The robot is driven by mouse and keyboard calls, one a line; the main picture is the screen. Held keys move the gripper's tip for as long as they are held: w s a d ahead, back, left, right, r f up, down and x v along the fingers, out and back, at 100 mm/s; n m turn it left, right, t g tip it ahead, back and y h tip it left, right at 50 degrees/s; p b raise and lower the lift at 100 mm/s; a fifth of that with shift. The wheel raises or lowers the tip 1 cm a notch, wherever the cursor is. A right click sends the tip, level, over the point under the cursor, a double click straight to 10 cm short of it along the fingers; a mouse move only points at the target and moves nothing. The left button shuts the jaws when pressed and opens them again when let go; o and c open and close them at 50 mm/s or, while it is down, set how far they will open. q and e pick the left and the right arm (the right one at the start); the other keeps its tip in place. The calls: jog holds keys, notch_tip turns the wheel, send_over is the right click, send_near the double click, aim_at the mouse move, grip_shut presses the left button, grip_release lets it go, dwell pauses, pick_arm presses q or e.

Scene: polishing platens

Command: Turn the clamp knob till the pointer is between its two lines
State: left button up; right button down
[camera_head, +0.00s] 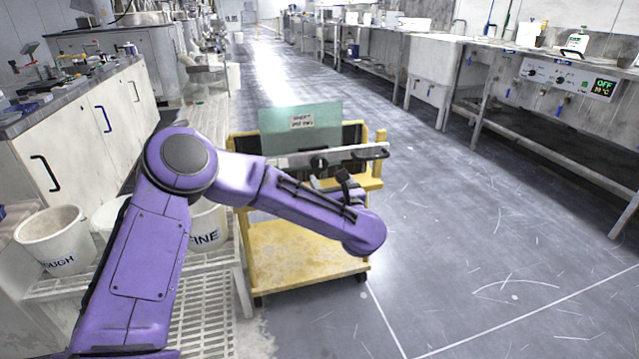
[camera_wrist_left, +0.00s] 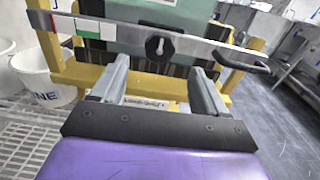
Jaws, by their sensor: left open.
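The clamp knob (camera_head: 319,163) is black and sits on a silver clamp bar (camera_head: 358,155) across the yellow cart. In the left wrist view the knob (camera_wrist_left: 158,46) shows as a dark round piece with a paler centre. The bar (camera_wrist_left: 205,48) carries a white, green and red patch (camera_wrist_left: 88,29) left of the knob. I cannot make out the two lines or which way the pointer stands. My left gripper (camera_wrist_left: 160,68) is open and empty, its fingers either side of the knob in the picture and apparently short of it. My right gripper is not in view.
A greenish sheet (camera_head: 300,128) with a label stands behind the bar. The bar ends in a black handle (camera_head: 371,153) at right. Buckets (camera_head: 52,238) stand on a white grate at left. The floor (camera_head: 480,230) right of the cart is clear.

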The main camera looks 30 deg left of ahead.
aim_at(321, 165)
pick_arm(q)
jog(key=b+x, duration=0.1)
jog(key=x, duration=0.9)
jog(key=shift+d, duration=0.1)
jog(key=c, duration=1)
